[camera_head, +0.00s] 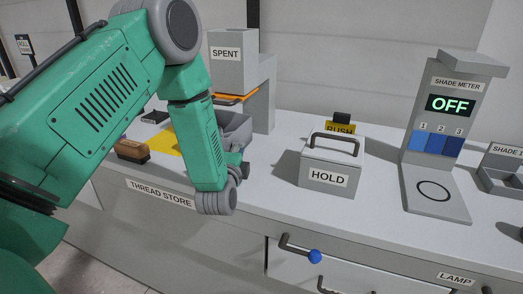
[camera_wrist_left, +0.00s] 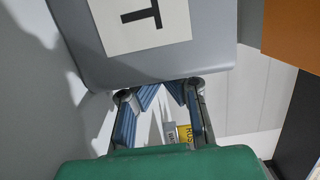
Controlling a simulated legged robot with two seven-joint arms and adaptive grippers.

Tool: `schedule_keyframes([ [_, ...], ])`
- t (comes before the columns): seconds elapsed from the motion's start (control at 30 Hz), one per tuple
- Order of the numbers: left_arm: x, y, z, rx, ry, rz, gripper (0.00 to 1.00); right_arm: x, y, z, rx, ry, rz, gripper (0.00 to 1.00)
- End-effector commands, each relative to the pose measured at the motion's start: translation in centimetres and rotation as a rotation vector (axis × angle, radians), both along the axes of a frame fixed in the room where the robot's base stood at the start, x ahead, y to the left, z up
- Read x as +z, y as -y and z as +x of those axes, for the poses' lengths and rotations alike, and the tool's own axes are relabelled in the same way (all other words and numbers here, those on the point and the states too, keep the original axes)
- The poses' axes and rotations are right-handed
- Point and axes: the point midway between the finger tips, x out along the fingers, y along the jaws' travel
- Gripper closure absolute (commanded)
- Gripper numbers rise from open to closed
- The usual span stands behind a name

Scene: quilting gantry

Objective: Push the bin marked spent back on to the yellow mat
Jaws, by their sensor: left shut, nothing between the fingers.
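A grey open bin (camera_head: 237,128) stands on the counter below the grey block with the SPENT sign (camera_head: 225,54). My left arm hides part of it. The yellow mat (camera_head: 165,143) shows to the left of the bin, partly behind my arm. My left gripper (camera_head: 241,168) is low at the bin's near side, shut and empty. In the left wrist view, a grey wall (camera_wrist_left: 205,58) with a label ending in T lies right in front of my left gripper (camera_wrist_left: 160,92); whether they touch I cannot tell. My right gripper is out of view.
A grey HOLD box (camera_head: 330,177) with a black handle stands to the right of the bin. Further right is the shade meter (camera_head: 436,125), reading OFF. A brown-topped block (camera_head: 132,151) sits left of the mat.

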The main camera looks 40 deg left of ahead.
Motion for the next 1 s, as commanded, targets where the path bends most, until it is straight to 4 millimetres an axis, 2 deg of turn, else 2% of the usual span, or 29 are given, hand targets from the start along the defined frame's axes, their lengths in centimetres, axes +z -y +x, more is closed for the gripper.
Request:
schedule_keyframes([
  [0.1, 0.3, -3.4, -0.6, -0.001, -0.002, 0.008, 1.0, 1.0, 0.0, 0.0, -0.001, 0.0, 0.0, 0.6],
  [0.4, -0.1, -12.4, -2.5, 0.001, -0.002, 0.005, 1.0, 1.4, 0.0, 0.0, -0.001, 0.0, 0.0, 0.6],
  [0.53, -0.2, -15.5, -3.1, 0.001, -0.002, 0.004, 1.0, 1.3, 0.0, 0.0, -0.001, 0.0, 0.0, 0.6],
  [0.7, -0.1, -17.3, -3.4, -0.001, 0.0, 0.0, 1.0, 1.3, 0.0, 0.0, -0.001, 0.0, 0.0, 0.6],
  [1.0, 0.1, -17.3, -3.4, -0.002, 0.0, 0.002, 1.0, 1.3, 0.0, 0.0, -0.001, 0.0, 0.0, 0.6],
])
